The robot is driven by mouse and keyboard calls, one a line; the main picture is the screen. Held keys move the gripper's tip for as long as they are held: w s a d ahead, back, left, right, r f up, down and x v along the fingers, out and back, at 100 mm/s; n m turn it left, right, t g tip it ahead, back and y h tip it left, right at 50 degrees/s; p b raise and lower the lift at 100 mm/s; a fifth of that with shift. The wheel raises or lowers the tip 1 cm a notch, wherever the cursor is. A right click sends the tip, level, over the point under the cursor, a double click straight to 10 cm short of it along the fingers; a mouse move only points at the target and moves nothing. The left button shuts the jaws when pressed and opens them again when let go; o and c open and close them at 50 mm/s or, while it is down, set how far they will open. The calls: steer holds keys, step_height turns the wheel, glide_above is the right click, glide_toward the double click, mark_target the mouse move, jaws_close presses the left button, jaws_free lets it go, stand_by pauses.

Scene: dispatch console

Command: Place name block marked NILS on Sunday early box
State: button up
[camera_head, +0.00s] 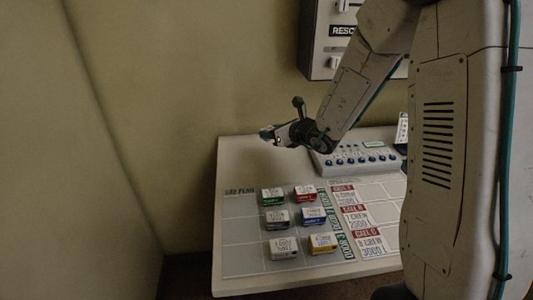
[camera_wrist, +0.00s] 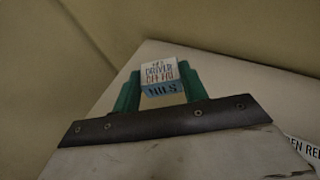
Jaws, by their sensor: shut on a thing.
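My gripper (camera_head: 268,133) is raised above the back left part of the table in the head view. It is shut on the NILS block (camera_wrist: 160,80), a block with a white lettered top and a blue band reading NILS. In the wrist view the block sits between two green fingers. In the head view the block is too small to read. The plan board (camera_head: 238,232) lies on the table below, with a grid of boxes. I cannot read which box is Sunday early.
Several name blocks stand on the board in two columns: green (camera_head: 272,196), red (camera_head: 305,193), blue (camera_head: 313,216), yellow (camera_head: 322,243) and grey ones. Red-topped cards (camera_head: 343,188) lie to their right. A console with knobs (camera_head: 355,160) stands behind. The board's left column is empty.

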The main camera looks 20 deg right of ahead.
mark_target(271, 163)
steer(key=shift+s+a+r+n+g+y, duration=0.2)
steer(key=shift+r+n+g+y, duration=0.1)
steer(key=shift+n+y, duration=0.2)
steer(key=shift+s+a+r+n+g+y, duration=0.1)
steer(key=shift+s+r+n+g+y, duration=0.15)
steer(key=shift+n+y, duration=0.2)
step_height(271, 163, down, 9)
steer(key=shift+f, duration=0.2)
steer(key=shift+f, duration=0.15)
steer(key=o, duration=1)
